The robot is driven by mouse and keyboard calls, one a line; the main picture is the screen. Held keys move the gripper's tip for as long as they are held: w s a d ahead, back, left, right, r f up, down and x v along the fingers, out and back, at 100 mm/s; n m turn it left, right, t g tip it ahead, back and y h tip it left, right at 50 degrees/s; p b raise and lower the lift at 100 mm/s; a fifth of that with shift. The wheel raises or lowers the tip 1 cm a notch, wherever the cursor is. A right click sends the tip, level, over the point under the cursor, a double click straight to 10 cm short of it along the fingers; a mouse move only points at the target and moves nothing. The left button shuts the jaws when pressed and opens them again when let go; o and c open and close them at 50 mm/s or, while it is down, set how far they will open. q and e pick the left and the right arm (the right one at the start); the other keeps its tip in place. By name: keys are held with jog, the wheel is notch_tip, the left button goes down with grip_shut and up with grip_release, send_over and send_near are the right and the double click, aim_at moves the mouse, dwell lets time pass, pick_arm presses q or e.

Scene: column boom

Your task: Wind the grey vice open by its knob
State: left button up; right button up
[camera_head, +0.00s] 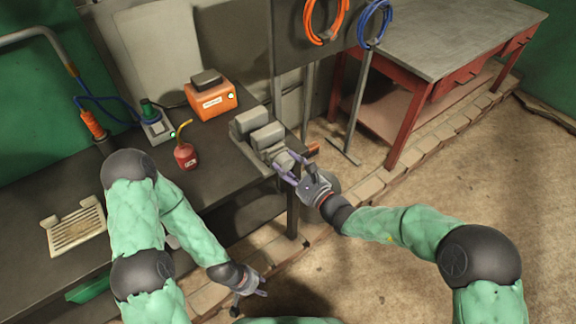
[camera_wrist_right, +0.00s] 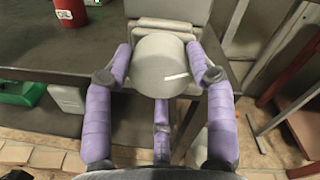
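The grey vice (camera_head: 262,135) is mounted at the right end of the dark workbench. Its round knob (camera_head: 283,161) faces the near right. In the right wrist view the knob (camera_wrist_right: 158,66) shows a white mark on the right of its face. My right gripper (camera_head: 290,166) has its purple fingers on either side of the knob, seemingly against its rim; any thin gap is hard to make out. In the right wrist view the fingers (camera_wrist_right: 160,65) flank the knob left and right. My left gripper (camera_head: 262,284) is empty and low, in front of the bench, its fingers apart.
A red oil can (camera_head: 185,154), an orange box (camera_head: 211,99) and a soldering station (camera_head: 155,127) stand on the workbench (camera_head: 130,190) left of the vice. Orange (camera_head: 324,38) and blue (camera_head: 372,22) hoops hang behind. A red-legged table (camera_head: 455,50) stands right. The floor at right is clear.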

jog(key=shift+r, duration=0.15)
jog(key=shift+m+p, duration=0.4)
jog(key=shift+m, duration=0.2)
jog(key=shift+r, duration=0.1)
jog(key=o, duration=1.2)
jog(key=shift+c, duration=0.2)
jog(key=v, duration=1.2)
jog(key=shift+f, duration=0.25)
